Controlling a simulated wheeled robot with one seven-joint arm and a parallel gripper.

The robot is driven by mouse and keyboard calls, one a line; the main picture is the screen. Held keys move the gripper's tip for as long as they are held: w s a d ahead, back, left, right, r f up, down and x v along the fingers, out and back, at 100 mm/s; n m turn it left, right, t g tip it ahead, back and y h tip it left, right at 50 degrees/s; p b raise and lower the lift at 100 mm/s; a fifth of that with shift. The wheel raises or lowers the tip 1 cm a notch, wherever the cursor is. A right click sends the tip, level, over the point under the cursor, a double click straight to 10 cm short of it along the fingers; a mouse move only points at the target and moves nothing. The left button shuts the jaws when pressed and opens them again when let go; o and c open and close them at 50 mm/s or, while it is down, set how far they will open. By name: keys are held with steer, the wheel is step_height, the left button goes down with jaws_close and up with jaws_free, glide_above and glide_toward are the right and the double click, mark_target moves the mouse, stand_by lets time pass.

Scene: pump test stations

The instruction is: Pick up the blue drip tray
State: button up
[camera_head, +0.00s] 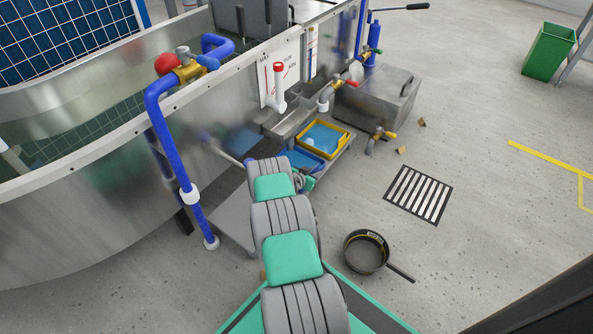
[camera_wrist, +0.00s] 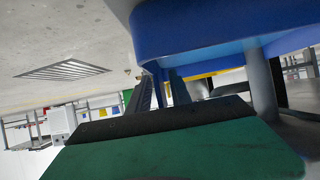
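The blue drip tray (camera_head: 299,160) shows in the head view on the low grey shelf, in front of a yellow-rimmed tray and partly hidden by my arm. In the wrist view a large blue body (camera_wrist: 215,30), which looks like this tray, fills the top right, very close to my gripper. My gripper (camera_wrist: 162,90) has two dark fingers with a narrow gap, and some blue shows around and between them. I cannot tell whether they touch or hold it. In the head view my gripper is at the tray's near right side, mostly hidden by my wrist.
A yellow-rimmed tray (camera_head: 345,147) with blue inside sits just behind. A blue pipe (camera_head: 170,150) stands left of my arm. A steel box (camera_head: 375,108) is beyond the shelf. A black pan (camera_head: 366,252) and a floor grate (camera_head: 418,195) lie right, with clear floor around them.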

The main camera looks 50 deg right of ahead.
jaws_close()
stand_by(1.2)
